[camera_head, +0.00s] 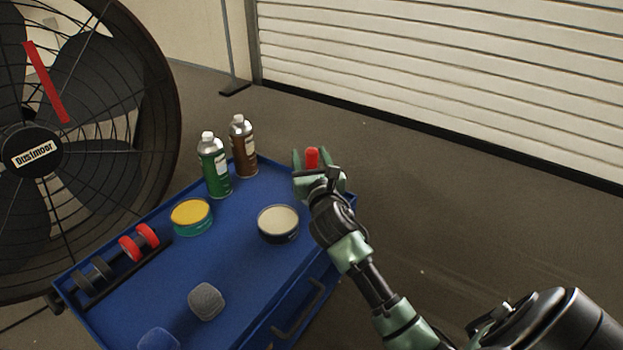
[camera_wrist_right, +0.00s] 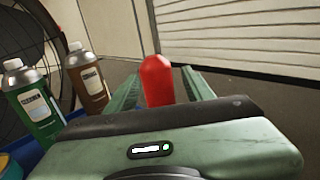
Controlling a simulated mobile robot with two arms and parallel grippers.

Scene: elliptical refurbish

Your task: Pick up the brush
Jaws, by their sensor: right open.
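The red thing (camera_head: 312,158) between the fingers of my right gripper (camera_head: 318,162) looks like the brush's handle; its lower part is hidden by the gripper. In the right wrist view the red rounded handle (camera_wrist_right: 157,80) stands upright between the two green fingers (camera_wrist_right: 160,88). The fingers are open around it, one on each side. The gripper is over the far right corner of the blue cart top. My left gripper is not in view.
On the blue cart (camera_head: 250,262) stand a green bottle (camera_head: 214,170), a brown bottle (camera_head: 243,150), a yellow-topped tin (camera_head: 191,215), a cream-topped tin (camera_head: 278,222), red and dark rolls (camera_head: 139,242) and a grey lump (camera_head: 206,301). A large fan (camera_head: 75,120) stands left. Floor at right is clear.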

